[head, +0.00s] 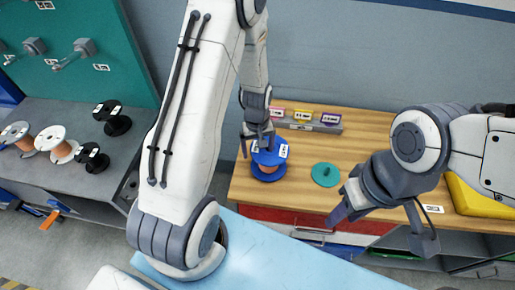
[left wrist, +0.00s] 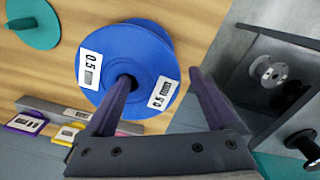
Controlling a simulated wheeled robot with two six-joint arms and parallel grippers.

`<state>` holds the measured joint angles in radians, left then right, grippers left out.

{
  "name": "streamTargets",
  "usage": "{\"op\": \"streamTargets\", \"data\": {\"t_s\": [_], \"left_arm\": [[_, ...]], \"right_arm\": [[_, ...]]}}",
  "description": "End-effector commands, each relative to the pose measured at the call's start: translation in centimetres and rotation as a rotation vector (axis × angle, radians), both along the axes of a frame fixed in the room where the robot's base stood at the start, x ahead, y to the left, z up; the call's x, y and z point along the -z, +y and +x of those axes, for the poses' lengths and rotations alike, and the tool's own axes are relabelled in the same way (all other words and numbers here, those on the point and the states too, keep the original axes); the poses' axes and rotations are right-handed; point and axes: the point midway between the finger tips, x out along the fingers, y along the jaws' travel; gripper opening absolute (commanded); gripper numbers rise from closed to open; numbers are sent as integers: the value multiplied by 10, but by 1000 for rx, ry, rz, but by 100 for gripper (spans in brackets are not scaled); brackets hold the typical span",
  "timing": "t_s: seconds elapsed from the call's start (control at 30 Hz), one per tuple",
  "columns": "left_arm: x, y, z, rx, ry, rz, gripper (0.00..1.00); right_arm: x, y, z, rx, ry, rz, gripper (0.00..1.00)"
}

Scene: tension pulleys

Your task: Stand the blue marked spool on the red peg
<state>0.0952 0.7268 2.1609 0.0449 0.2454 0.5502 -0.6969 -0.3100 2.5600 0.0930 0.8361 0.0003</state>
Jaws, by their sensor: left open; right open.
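The blue spool (head: 264,157) stands on the wooden table, with copper-coloured winding between its flanges. In the left wrist view the blue spool (left wrist: 128,50) shows its round top flange, a dark centre hole and two white labels marked 0.5. My right gripper (head: 380,222) is open and empty near the table's front edge. I cannot make out a red peg.
A teal disc with a short post (head: 325,175) lies right of the spool. A grey rack with pink, yellow and purple labels (head: 308,126) stands behind. A yellow case (head: 470,197) is at the right. Several spools stand on the grey bench (head: 60,112).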

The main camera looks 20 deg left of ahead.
Motion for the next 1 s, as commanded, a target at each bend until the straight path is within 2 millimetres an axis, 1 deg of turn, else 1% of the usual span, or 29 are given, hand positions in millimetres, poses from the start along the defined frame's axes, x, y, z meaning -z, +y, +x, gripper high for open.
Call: {"op": "streamTargets", "data": {"t_s": [0.07,0.17,0.27,0.5,0.6,0.7,0.8,1.0], "left_arm": [[-1,0,2,1,-4,0,100],[-9,0,2,1,-7,1,100],[-24,0,3,1,-9,1,100],[-72,1,1,-1,-9,1,100],[-88,2,0,-2,-7,1,100],[-98,2,-1,-2,-4,0,100],[-104,2,-1,-2,-1,0,100],[-105,2,-1,-1,0,0,100]], "right_arm": [[0,0,0,0,0,0,42],[2,0,0,0,0,0,42],[4,0,0,0,0,0,42],[9,0,0,-1,0,0,42],[10,0,0,-1,0,0,42],[11,0,0,-1,0,0,42],[11,0,0,-1,0,0,42],[11,0,0,-1,0,0,42]]}}
